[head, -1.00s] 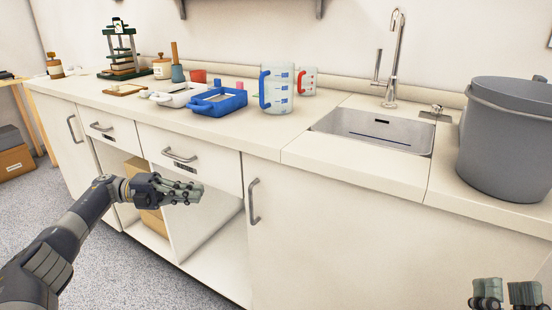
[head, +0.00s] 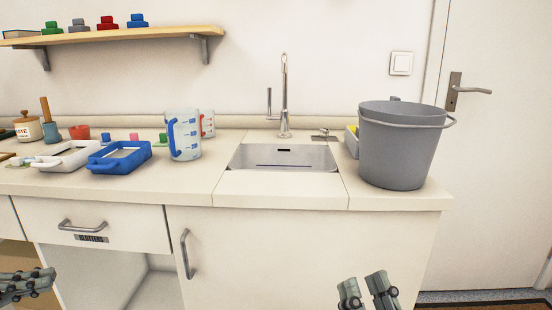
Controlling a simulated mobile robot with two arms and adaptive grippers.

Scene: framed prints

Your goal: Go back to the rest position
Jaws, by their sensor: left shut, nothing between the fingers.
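My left gripper (head: 40,283) is at the lower left edge of the head view, in front of the lower cabinet. It is shut and empty, and its arm is out of the frame. My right gripper (head: 369,291) is at the bottom, right of centre, in front of the cabinet front. Its two fingers stand apart with a gap between them, and nothing shows in the gap. Both grippers are lower than the worktop and hold no object.
The worktop (head: 285,190) carries a blue tray (head: 121,158), a white tray (head: 68,157), a measuring jug (head: 187,136) and a grey bucket (head: 398,148). The sink (head: 283,157) is empty. A cabinet handle (head: 187,254) sticks out between the grippers. A door (head: 500,170) stands at right.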

